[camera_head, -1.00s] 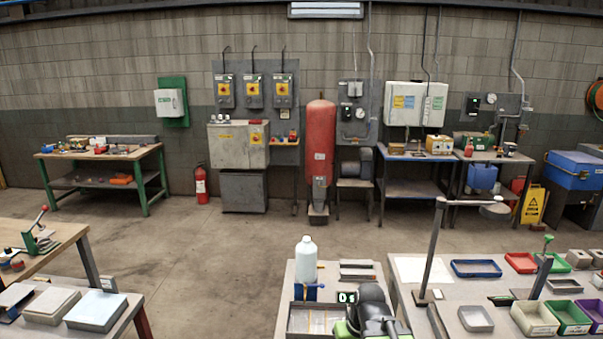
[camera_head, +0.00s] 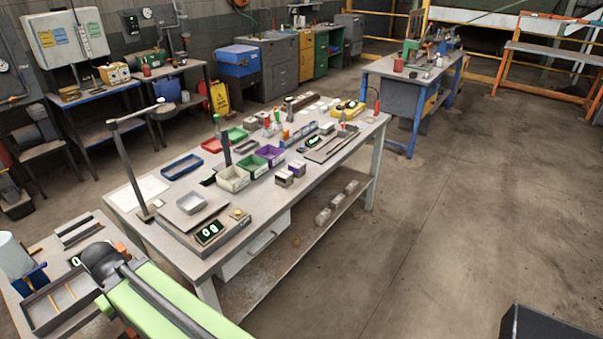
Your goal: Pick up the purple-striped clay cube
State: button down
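Two small pale cubes with darker bands stand side by side near the front edge of the long grey workbench (camera_head: 265,215), in front of the purple bin. One is the left cube (camera_head: 284,178) and the other is the right cube (camera_head: 297,168). The right one seems to carry a purplish band, but they are too small to be sure which is purple-striped. My green and black arm shows at the lower left, well apart from the cubes. My gripper's fingers are not visible.
White, green and purple bins (camera_head: 270,154) stand behind the cubes. A scale (camera_head: 210,231) and a lamp post (camera_head: 130,165) are at the bench's left end. Bricks lie on the lower shelf. The floor (camera_head: 450,210) right of the bench is clear.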

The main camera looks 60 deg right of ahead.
aim_at(299, 168)
jog(key=u, duration=0.2)
jog(key=k, duration=0.3)
jog(key=z, duration=3.25)
jog(key=k, duration=0.9)
jog(key=u, duration=1.2)
jog(key=i, duration=1.05)
jog(key=k, duration=0.45)
jog(key=z, duration=0.05)
